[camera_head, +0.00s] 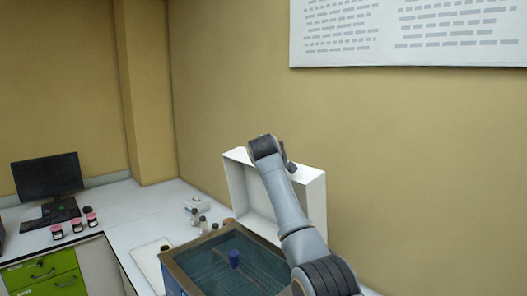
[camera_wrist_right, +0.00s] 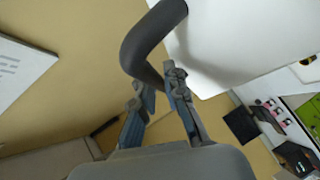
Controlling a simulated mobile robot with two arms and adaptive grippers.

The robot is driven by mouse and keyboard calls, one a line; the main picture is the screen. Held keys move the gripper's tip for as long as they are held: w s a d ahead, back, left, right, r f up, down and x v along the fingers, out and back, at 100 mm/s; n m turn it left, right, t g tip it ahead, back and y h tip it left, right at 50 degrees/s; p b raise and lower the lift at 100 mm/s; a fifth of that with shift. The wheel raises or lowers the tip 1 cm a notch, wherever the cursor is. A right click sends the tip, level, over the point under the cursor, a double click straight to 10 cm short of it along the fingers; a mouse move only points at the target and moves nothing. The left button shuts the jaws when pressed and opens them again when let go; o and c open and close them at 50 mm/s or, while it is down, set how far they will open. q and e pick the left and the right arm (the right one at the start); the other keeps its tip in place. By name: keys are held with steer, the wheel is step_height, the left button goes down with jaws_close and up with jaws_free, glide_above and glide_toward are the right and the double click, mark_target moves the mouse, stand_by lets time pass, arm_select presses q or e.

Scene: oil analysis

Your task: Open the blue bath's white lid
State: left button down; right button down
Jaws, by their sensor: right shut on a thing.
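The blue bath (camera_head: 175,282) stands on the bench at the bottom centre of the head view, its top open and liquid inside. Its white lid (camera_head: 234,183) stands upright along the back of the bath, partly hidden by my right arm. In the right wrist view, the white lid (camera_wrist_right: 240,45) fills the upper right and carries a curved black handle (camera_wrist_right: 150,42). My right gripper (camera_wrist_right: 160,88) is shut on this handle, with a finger on each side. In the head view its fingers are mostly hidden behind the arm. My left gripper is in neither view.
A small blue object (camera_head: 234,259) shows inside the bath. Small bottles (camera_head: 203,224) and a white tray (camera_head: 151,255) are left of it. A monitor (camera_head: 47,176), red-capped jars (camera_head: 91,218) and green drawers (camera_head: 42,272) are farther left. A wall is close behind the lid.

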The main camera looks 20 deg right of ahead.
steer(key=c, duration=1.4)
jaws_free()
steer(key=shift+f, duration=0.1)
steer(key=shift+o, duration=0.2)
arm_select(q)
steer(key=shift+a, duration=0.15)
arm_select(e)
steer(key=v, duration=1.2)
